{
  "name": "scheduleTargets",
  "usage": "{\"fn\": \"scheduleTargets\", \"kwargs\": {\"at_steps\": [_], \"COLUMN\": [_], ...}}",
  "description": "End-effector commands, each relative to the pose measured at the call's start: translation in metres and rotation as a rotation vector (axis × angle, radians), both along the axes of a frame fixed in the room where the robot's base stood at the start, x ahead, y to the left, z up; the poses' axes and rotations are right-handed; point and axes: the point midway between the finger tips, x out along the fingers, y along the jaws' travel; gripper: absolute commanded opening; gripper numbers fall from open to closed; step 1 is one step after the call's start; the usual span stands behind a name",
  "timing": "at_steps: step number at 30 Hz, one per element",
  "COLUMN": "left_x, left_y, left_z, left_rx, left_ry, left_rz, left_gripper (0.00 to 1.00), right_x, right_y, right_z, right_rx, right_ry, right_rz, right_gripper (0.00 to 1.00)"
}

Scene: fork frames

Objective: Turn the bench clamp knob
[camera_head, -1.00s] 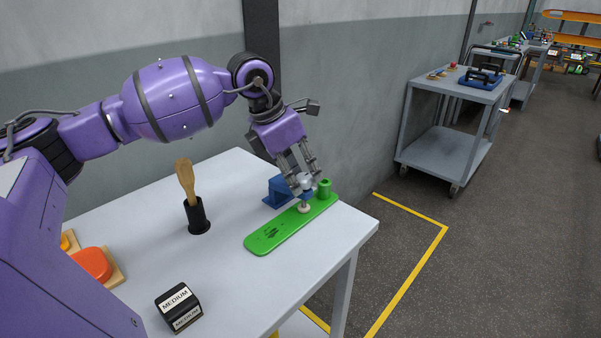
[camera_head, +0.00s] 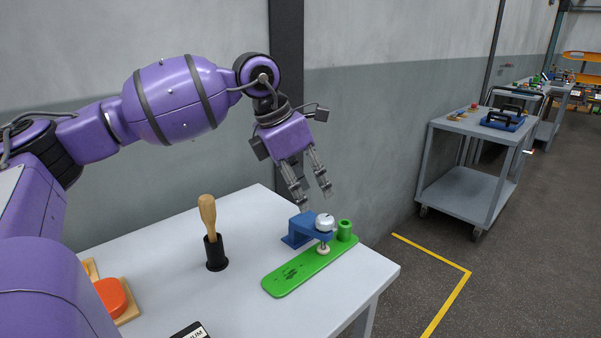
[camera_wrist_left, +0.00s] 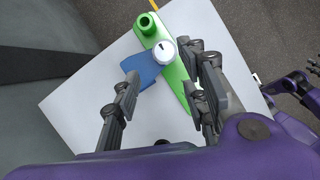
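The bench clamp is a blue bracket (camera_head: 299,232) with a round white knob (camera_head: 325,221) on top. Its lower screw foot (camera_head: 323,250) is over a green board (camera_head: 288,277) on the table. My left gripper (camera_head: 315,198) is open and empty, with its fingers pointing down, above the knob and apart from it. In the left wrist view, the knob (camera_wrist_left: 164,52) lies beyond the spread fingers of the left gripper (camera_wrist_left: 163,88). At that view's right edge are dark finger-like parts (camera_wrist_left: 298,92), probably my right gripper; their opening is unclear.
The green board has an upright green cylinder (camera_head: 345,231) close to the knob. A wooden-handled tool stands in a black holder (camera_head: 216,252). An orange piece (camera_head: 113,297) and a cut-off black block (camera_head: 190,331) are nearer. A wall runs behind the table; a grey cart (camera_head: 465,190) stands right.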

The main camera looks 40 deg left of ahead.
Motion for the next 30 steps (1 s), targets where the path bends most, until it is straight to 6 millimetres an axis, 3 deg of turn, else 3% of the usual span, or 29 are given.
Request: {"fn": "scheduleTargets", "kwargs": {"at_steps": [9, 27, 30], "left_x": [-0.013, -0.014, -0.015], "left_y": [0.007, 0.007, 0.007], "left_z": [0.035, 0.038, 0.046], "left_rx": [-0.001, -0.001, -0.001], "left_ry": [-0.001, 0.0, -0.006], "left_rz": [0.002, 0.002, 0.002], "left_gripper": [0.4, 0.4, 0.4], "right_x": [0.0, -0.001, 0.002], "right_y": [0.0, 0.0, -0.001], "right_z": [0.0, 0.0, 0.005], "right_rx": [0.0, -0.001, -0.001], "right_ry": [0.001, 0.002, -0.003], "right_rz": [0.0, -0.001, -0.001], "right_gripper": [0.45, 0.45, 0.45]}}
